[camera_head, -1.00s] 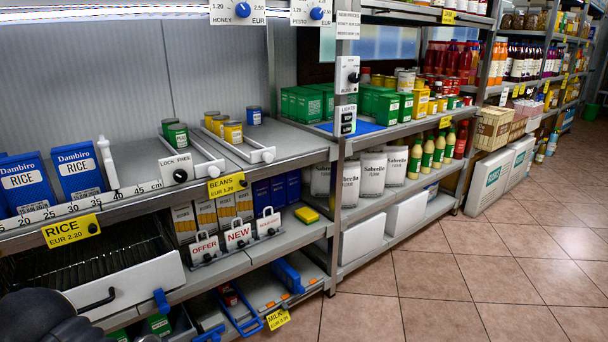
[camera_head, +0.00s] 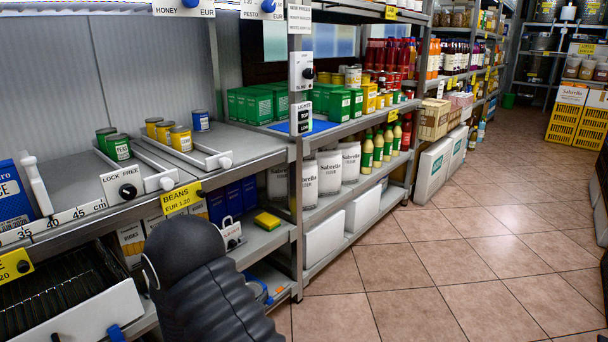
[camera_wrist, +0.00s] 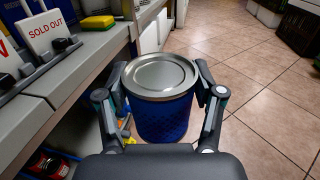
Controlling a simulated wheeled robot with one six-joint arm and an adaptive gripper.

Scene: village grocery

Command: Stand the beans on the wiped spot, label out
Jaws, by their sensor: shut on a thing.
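My gripper (camera_wrist: 162,100) is shut on a blue can (camera_wrist: 162,120) with a bare metal lid. The can looks upright in the wrist view, with a finger on each side. No label text on it can be read. Clear floor shows beyond it, and the shelving is to its left. In the head view my dark arm covers the lower middle, and the gripper and held can are hidden. A yellow BEANS tag (camera_head: 181,197) hangs on the upper shelf edge. Another blue can (camera_head: 200,120) stands at the back of that shelf. I cannot pick out a wiped spot.
Green cans (camera_head: 118,147) and yellow cans (camera_head: 181,138) stand in lanes with white rails on the upper shelf. Bare shelf (camera_head: 240,142) lies right of them. A SOLD OUT sign (camera_wrist: 49,34) and yellow sponge (camera_wrist: 97,22) are on the lower shelf. The tiled floor (camera_head: 440,265) is open.

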